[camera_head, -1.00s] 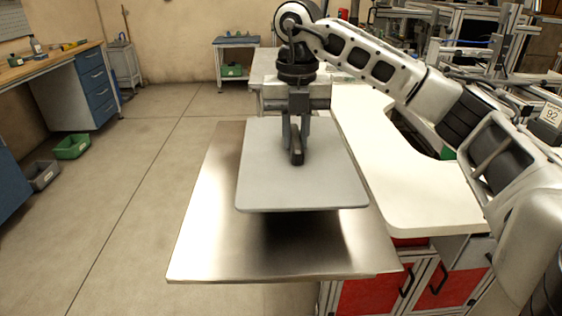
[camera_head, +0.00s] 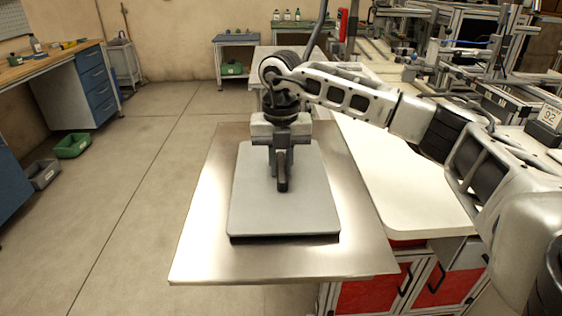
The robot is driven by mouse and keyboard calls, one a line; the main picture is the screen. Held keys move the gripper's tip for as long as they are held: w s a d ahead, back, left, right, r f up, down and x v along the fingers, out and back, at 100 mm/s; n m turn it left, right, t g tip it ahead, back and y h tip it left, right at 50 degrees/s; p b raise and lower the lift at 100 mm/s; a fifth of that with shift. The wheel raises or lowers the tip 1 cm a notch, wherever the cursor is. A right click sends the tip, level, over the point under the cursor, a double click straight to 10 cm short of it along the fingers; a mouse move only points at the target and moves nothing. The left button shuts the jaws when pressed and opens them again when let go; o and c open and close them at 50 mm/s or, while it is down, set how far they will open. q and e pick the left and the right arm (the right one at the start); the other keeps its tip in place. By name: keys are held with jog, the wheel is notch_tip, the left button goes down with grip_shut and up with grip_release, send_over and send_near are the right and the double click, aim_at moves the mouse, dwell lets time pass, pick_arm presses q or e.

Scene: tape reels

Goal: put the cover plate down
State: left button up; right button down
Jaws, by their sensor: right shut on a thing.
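The cover plate (camera_head: 257,213) is a flat light-grey rectangle with rounded corners and a dark handle (camera_head: 282,184) on top. It lies level on, or very close above, the shiny metal table top (camera_head: 205,250); a thin dark band shows under its front edge, and I cannot tell whether it touches. My right gripper (camera_head: 281,165) points down over the middle of the plate and is shut on the handle. My left gripper is not in view.
Bare metal surrounds the plate on the left, front and right. A white curved worktop (camera_head: 390,185) adjoins on the right, above red cabinet doors (camera_head: 365,296). Open floor lies to the left, with a green bin (camera_head: 72,146) and a blue-drawer workbench (camera_head: 92,90).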

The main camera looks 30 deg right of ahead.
aim_at(281, 164)
jog(key=c, duration=1.3)
grip_release()
jog(key=shift+f, duration=0.1)
notch_tip(281, 164, up, 12)
jog(key=shift+r, duration=0.2)
